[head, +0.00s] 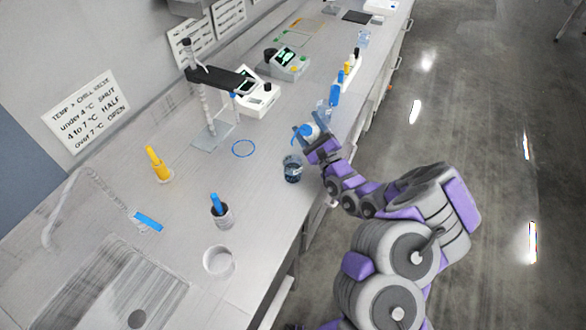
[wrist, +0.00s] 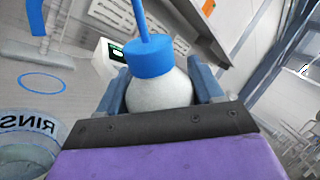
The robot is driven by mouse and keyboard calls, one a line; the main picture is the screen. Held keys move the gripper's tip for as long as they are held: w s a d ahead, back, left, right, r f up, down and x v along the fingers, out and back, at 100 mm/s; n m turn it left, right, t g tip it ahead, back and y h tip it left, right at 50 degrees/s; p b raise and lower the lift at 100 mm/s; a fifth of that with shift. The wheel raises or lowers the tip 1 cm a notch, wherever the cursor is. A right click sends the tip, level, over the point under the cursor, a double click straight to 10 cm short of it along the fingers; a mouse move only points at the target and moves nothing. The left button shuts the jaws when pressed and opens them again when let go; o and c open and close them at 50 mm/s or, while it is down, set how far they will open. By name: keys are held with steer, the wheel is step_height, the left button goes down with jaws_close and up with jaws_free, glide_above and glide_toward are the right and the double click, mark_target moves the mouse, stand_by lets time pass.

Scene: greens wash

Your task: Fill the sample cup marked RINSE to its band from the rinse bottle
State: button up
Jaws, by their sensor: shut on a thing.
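My gripper (head: 310,138) is shut on the rinse bottle, a white bottle with a blue cap (head: 305,130). In the wrist view the white bottle body (wrist: 160,88) sits between the two fingers (wrist: 160,95), with a thin blue spout rising from its cap. The clear sample cup marked RINSE (wrist: 30,135) shows partly at the lower left of the wrist view, its letters cut off. In the head view a clear cup with dark lower contents or marking (head: 292,170) stands on the bench just left of and below my gripper. I see no stream from the spout.
A blue ring (head: 243,148) is marked on the bench left of the cup. A stand (head: 212,135), a scale (head: 258,98), a yellow-topped holder (head: 157,165), a blue-topped holder (head: 220,210) and a white bowl (head: 219,261) stand around. A sink (head: 115,290) is at lower left.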

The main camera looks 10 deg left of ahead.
steer(key=shift+a+r+m+h+p, duration=0.15)
steer(key=shift+r+m+p, duration=0.4)
steer(key=shift+p, duration=0.5)
steer(key=shift+a+r+m+h+p, duration=0.15)
steer(key=shift+r+m+p, duration=0.2)
steer(key=shift+r+p, duration=0.55)
steer(key=shift+d+m+p, duration=0.1)
steer(key=shift+m+p, duration=0.2)
steer(key=shift+p, duration=0.45)
steer(key=shift+s+m+h+p, duration=0.2)
steer(key=shift+m+h+p, duration=0.25)
steer(key=shift+p, duration=0.3)
steer(key=shift+w+d+f+m+h, duration=0.15)
steer(key=shift+m+h, duration=0.1)
steer(key=shift+m, duration=0.2)
steer(key=shift+w+d+f+m+g+h+b, duration=0.25)
steer(key=shift+w+f+m+g+h+b, duration=0.1)
steer(key=shift+m+b, duration=0.35)
steer(key=shift+w+d+f+m+g+h+b, duration=0.1)
steer(key=shift+w+d+m+g+h+b, duration=0.15)
steer(key=shift+w+m+b, duration=0.3)
steer(key=shift+w+d+f+m+g+h+b, duration=0.1)
steer(key=shift+w+d+m+h+b, duration=0.25)
steer(key=shift+m, duration=0.4)
steer(key=shift+s, duration=0.1)
